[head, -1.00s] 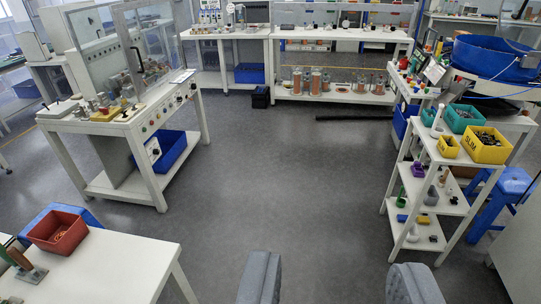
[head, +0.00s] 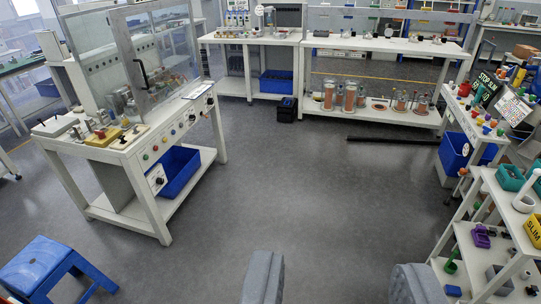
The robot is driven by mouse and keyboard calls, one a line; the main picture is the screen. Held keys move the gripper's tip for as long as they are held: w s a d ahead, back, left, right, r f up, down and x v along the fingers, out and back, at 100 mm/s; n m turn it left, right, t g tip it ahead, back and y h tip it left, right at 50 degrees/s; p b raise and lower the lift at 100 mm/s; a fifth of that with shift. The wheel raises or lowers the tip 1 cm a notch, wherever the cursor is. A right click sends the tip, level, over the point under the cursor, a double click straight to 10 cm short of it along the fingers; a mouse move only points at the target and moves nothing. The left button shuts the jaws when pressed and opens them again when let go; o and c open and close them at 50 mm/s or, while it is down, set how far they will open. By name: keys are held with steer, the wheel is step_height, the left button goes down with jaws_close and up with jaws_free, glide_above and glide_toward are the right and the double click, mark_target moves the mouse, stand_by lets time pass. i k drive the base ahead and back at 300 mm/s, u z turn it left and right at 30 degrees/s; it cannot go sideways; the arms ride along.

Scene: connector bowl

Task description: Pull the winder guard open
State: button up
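The winder guard (head: 170,62) is a clear panel in a light frame on the white winder bench at the left. A black bent handle (head: 140,73) stands on its near left side. The guard appears to stand in front of the winder's parts; I cannot tell from here whether it is fully shut. My gripper (head: 338,278) shows as two grey fingers at the bottom edge, wide apart with only floor between them. It is open, empty and well away from the guard, to the right and nearer to me.
The winder bench (head: 130,203) has buttons along its front and a blue bin on its lower shelf. A blue stool (head: 42,268) is at the lower left. A white shelf rack (head: 478,240) is at the right. The grey floor (head: 320,200) between is clear.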

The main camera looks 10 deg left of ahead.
mark_target(120, 19)
steer(key=u, duration=0.15)
steer(key=i, duration=1.3)
steer(key=u, duration=0.4)
steer(key=i, duration=1.45)
steer(key=u, duration=0.3)
steer(key=i, duration=0.95)
steer(key=u, duration=0.15)
